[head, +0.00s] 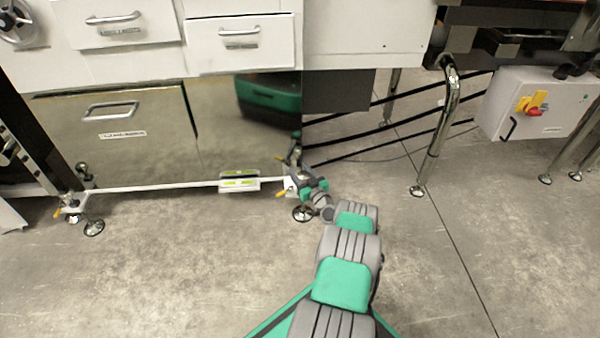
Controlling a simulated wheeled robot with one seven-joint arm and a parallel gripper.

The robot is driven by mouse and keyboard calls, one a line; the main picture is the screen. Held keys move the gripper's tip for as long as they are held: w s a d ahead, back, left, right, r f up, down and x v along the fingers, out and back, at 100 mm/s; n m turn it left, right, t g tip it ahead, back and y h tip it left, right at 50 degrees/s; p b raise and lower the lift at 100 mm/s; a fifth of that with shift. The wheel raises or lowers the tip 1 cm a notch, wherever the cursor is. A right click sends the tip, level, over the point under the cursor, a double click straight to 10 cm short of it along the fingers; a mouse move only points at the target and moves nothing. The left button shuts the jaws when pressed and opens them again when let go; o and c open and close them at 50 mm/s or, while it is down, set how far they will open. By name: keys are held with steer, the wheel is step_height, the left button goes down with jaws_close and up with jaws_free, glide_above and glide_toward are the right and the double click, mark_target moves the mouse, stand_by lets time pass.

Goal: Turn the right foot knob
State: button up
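The right foot (302,214) of the white-railed frame is a round metal pad on the floor at the cabinet's lower right corner. Its mount carries a small yellow lever (282,193), and a shiny metal knob-like part (295,157) shows above it. My gripper (309,186) is low beside this mount, reaching in from the front right. It overlaps part of the mount, so the foot's upper part is partly hidden. Whether the fingers touch the knob or are closed is too small to tell. The left foot (94,228) has a similar mount and yellow lever.
A white rail (160,187) with a labelled block (239,181) joins the feet. Drawers and a steel cabinet door (120,140) stand behind. A bent chrome leg (437,135) and a control box with a red switch (535,105) are at right. The front floor is open.

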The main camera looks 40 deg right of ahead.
steer(key=o, duration=0.3)
steer(key=p+v, duration=0.3)
steer(key=v, duration=0.5)
stand_by(0.3)
